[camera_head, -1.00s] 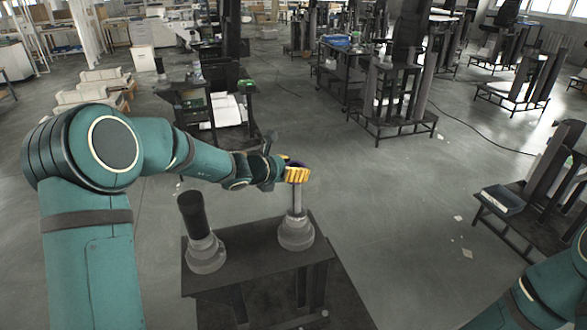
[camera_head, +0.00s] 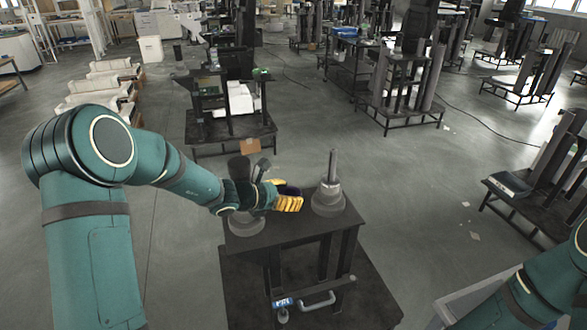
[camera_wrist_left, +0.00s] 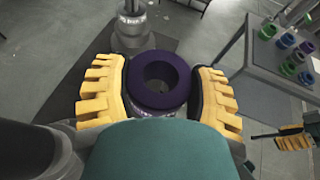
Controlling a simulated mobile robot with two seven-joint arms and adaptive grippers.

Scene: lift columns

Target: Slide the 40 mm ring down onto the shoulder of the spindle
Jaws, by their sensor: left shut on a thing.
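My left gripper (camera_head: 287,200), with yellow fingers, is shut on a dark purple ring (camera_wrist_left: 160,82). The ring's top edge shows in the head view (camera_head: 290,189). In the wrist view its hole is empty. The spindle (camera_head: 328,195), a grey stepped post with a thin upright shaft, stands on the dark table (camera_head: 275,237) to the right of the gripper. In the wrist view the spindle base (camera_wrist_left: 133,35) is beyond the ring, apart from it. My right gripper seems to show as yellow fingers (camera_wrist_left: 292,140) at the right of the wrist view; its opening is unclear.
A black post (camera_head: 238,167) on a grey base stands on the same table, close behind my left gripper. A bench with several coloured rings (camera_wrist_left: 288,40) is at the right in the wrist view. Dark carts and racks (camera_head: 230,105) stand farther off across open floor.

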